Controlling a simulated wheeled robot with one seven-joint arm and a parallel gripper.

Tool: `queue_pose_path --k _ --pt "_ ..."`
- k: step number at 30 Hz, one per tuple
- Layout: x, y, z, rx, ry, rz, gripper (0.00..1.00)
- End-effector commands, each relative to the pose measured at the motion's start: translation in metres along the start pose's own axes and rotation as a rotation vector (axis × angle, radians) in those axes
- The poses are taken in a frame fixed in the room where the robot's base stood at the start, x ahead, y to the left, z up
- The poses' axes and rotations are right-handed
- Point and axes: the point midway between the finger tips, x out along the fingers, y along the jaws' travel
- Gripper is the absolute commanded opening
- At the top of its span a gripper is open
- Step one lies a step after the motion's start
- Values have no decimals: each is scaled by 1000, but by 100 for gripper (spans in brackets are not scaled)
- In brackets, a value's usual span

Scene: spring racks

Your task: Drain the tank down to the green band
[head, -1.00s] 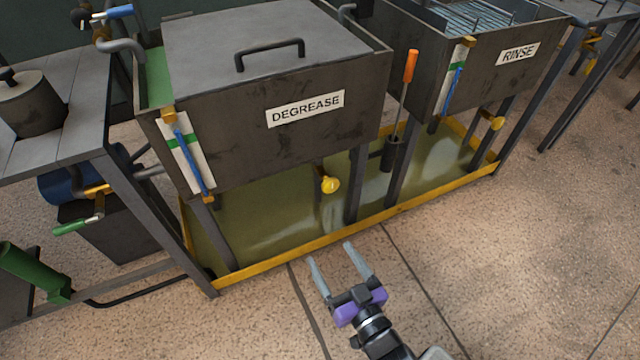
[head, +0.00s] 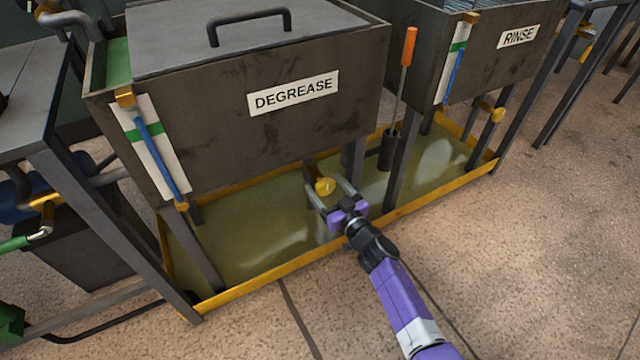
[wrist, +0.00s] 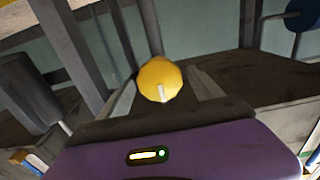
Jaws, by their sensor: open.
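The grey DEGREASE tank (head: 235,135) stands on legs in the head view. Its sight gauge is a blue tube (head: 158,155) on a white plate with a green band (head: 143,133); the blue reaches a little above the band. A yellow round valve knob (head: 324,186) with a white mark sits under the tank's front; it also shows in the wrist view (wrist: 160,80). My gripper (head: 330,190) is open, its fingers pointing at the knob, one on either side of it. I cannot tell whether they touch it.
A yellow-rimmed tray (head: 290,257) with greenish liquid lies under the tanks. An orange-handled tool (head: 408,48) stands in a dark holder right of the knob. The RINSE tank (head: 500,60) is at the right. Table legs stand at the left; the front floor is clear.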

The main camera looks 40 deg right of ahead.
Motion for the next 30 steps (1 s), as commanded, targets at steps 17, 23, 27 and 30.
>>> queue_pose_path --k 17,23,27,30 --pt "34 -1 0 1 -1 0 75" --pt "34 -1 0 1 -1 0 45" --pt "34 -1 0 1 0 0 18" --pt "34 -1 0 -1 -1 0 16"
